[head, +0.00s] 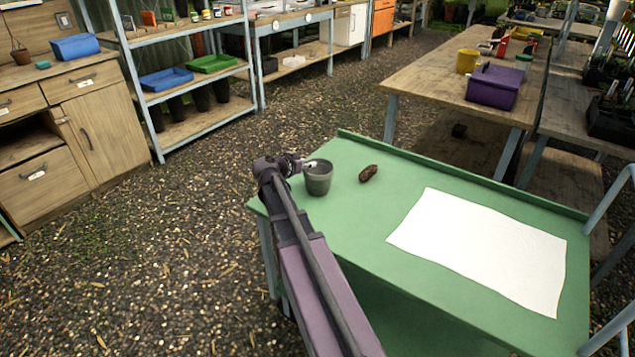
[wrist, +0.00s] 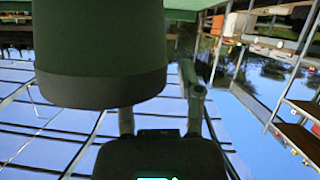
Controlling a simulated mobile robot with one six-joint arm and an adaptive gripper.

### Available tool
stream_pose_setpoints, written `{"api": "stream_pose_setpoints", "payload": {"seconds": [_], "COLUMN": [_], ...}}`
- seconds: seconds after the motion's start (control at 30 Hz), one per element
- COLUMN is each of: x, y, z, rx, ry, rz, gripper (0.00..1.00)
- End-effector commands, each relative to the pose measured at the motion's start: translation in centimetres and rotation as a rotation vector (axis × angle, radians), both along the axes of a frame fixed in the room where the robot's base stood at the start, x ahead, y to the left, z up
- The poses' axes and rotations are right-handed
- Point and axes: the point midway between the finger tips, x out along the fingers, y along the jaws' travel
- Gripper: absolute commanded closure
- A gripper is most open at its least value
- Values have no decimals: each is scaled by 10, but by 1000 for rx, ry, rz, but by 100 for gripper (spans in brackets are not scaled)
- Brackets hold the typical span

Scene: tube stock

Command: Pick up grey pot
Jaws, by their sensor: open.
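The grey pot (head: 318,180) stands upright at the left end of the green table (head: 375,235). My gripper (head: 309,164) is at the pot's rim, on its upper left side. The wrist view is upside down, and the pot (wrist: 100,45) fills its upper left, close to the camera. My gripper (wrist: 160,92) is open there. One finger shows beside the pot on the right; the other passes behind the rim, and its tip is hidden. I cannot tell whether that finger is inside the pot or touching it.
A brown lump (head: 368,173) lies just right of the pot. A white sheet (head: 485,245) covers much of the table's right part. The table has a raised back edge. A wooden table with a purple bin (head: 494,87) stands behind. Gravel floor is clear on the left.

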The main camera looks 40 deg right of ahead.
Motion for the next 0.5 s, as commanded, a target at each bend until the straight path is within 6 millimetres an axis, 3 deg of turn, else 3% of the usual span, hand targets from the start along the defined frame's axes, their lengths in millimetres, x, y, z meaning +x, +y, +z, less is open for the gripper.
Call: {"api": "stream_pose_setpoints", "payload": {"seconds": [0.37, 0.5], "x": [0, 0], "y": [0, 0], "z": [0, 0], "rx": [0, 0], "ry": [0, 0], "rz": [-1, -1], "gripper": [56, 98]}}
